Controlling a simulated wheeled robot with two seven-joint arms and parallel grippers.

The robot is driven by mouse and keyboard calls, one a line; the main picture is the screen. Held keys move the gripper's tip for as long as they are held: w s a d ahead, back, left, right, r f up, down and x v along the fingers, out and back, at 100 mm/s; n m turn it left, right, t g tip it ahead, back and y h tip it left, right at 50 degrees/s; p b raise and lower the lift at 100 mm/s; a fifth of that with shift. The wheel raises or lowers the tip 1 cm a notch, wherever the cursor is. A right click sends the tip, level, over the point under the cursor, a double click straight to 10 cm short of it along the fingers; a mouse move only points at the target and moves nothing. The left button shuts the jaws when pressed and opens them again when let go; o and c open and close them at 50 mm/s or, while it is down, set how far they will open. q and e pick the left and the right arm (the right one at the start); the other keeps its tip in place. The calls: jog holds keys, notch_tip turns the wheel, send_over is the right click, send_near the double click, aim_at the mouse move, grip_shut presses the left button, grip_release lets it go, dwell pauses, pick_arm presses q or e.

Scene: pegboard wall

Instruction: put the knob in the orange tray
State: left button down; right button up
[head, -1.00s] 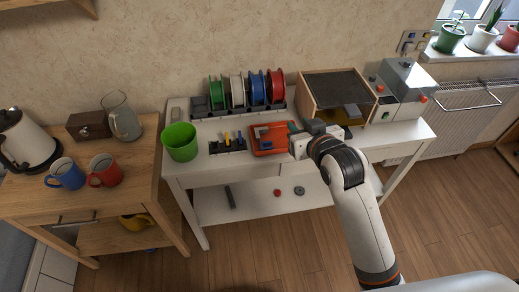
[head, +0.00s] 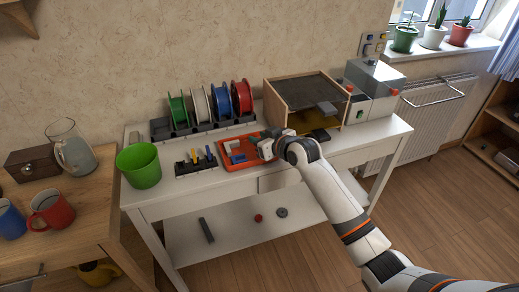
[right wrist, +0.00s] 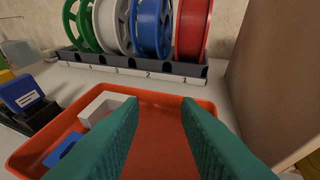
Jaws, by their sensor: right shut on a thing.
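The orange tray (head: 232,165) lies on the white bench and holds a white bracket-like piece and a blue piece at its left side. It fills the lower part of the right wrist view (right wrist: 160,120), its right part bare. My right gripper (head: 264,145) is over the right part of the tray. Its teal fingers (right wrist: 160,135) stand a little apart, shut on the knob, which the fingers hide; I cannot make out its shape. I cannot tell whether it touches the tray. My left gripper is not in view.
Several filament spools (head: 215,100) stand in a dark rack behind the tray. A wooden open box (head: 307,95) stands close at its right. A tool holder (head: 196,165) and a green bucket (head: 139,166) are at its left. A small red round thing (head: 258,218) lies on the lower shelf.

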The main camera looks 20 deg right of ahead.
jog(key=shift+f, duration=1.8)
jog(key=shift+f, duration=0.1)
jog(key=o, duration=0.7)
jog(key=shift+c, duration=0.2)
